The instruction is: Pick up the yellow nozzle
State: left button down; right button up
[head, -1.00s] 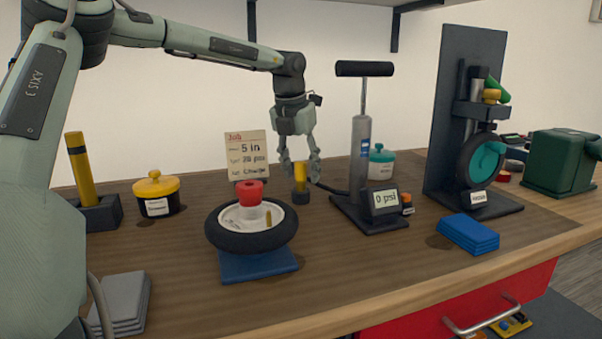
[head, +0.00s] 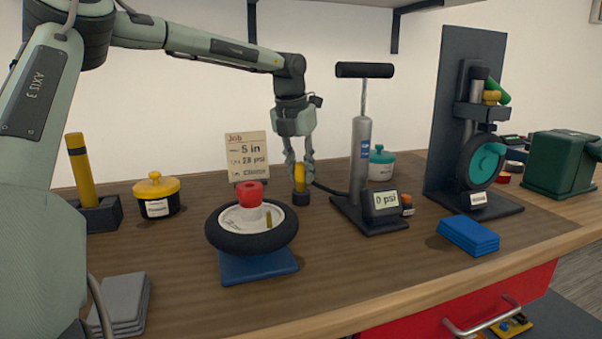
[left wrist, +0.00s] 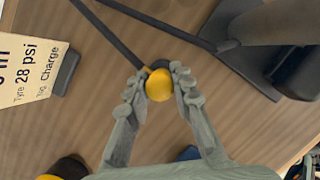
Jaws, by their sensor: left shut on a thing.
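The yellow nozzle (head: 300,178) stands upright with its dark lower end at the table, left of the pump. My left gripper (head: 299,172) points down over it with its fingers shut on its sides. In the left wrist view the nozzle's round yellow top (left wrist: 159,85) sits between the two fingertips of my left gripper (left wrist: 160,92). A dark hose (left wrist: 115,35) runs up to it there. The nozzle's lower part is mostly hidden in that view. My right gripper is not in view.
The pump (head: 362,150) with a "0 psi" display (head: 386,200) stands just right of the nozzle. A wheel (head: 252,240) with a red piece (head: 250,193) lies on a blue base to the front left. The job card (head: 248,155) stands behind it. Blue pads (head: 468,234) lie to the right.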

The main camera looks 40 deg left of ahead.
aim_at(301, 162)
pick_arm(q)
jog(key=shift+r, duration=0.65)
notch_tip(301, 162, up, 3)
jog(key=shift+w+f, duration=0.1)
jog(key=s+d+r+b, duration=0.2)
jog(key=s+d+r, duration=0.4)
jog(key=s+d, duration=0.2)
jog(key=shift+d+r, duration=0.4)
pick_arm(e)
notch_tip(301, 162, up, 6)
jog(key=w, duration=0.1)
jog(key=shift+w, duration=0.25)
pick_arm(q)
jog(key=shift+d, duration=0.1)
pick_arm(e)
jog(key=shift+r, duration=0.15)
